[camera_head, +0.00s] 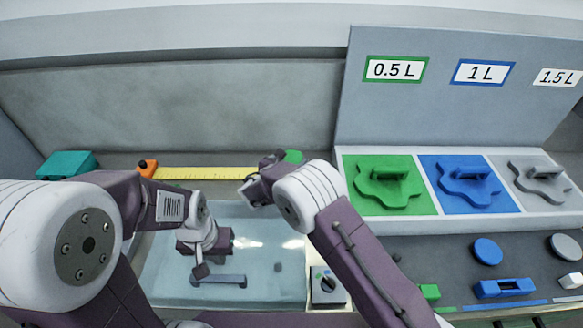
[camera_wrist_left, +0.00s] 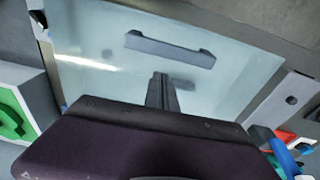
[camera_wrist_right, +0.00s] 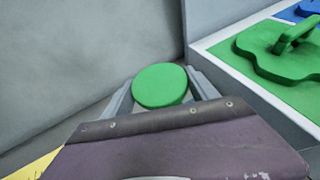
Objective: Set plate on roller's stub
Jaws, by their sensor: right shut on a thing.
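A round green plate (camera_head: 293,157) is held in my right gripper (camera_head: 262,170), raised at the back of the work area. In the right wrist view the plate (camera_wrist_right: 160,85) sits between the two fingers (camera_wrist_right: 160,92), which touch its sides. My left gripper (camera_head: 202,270) hangs over a pale glassy lid (camera_head: 255,255), close to its grey bar handle (camera_head: 218,281). In the left wrist view its fingers (camera_wrist_left: 162,92) are together and empty, apart from the handle (camera_wrist_left: 170,48). I cannot make out the roller's stub; a small dark shape (camera_head: 278,267) shows on or through the lid.
A yellow ruler (camera_head: 205,173), an orange block (camera_head: 147,168) and a teal box (camera_head: 67,164) lie along the back. At right are green (camera_head: 390,185), blue (camera_head: 468,182) and grey stations. A blue disc (camera_head: 487,251) lies in front of them. A knob box (camera_head: 327,286) stands beside the lid.

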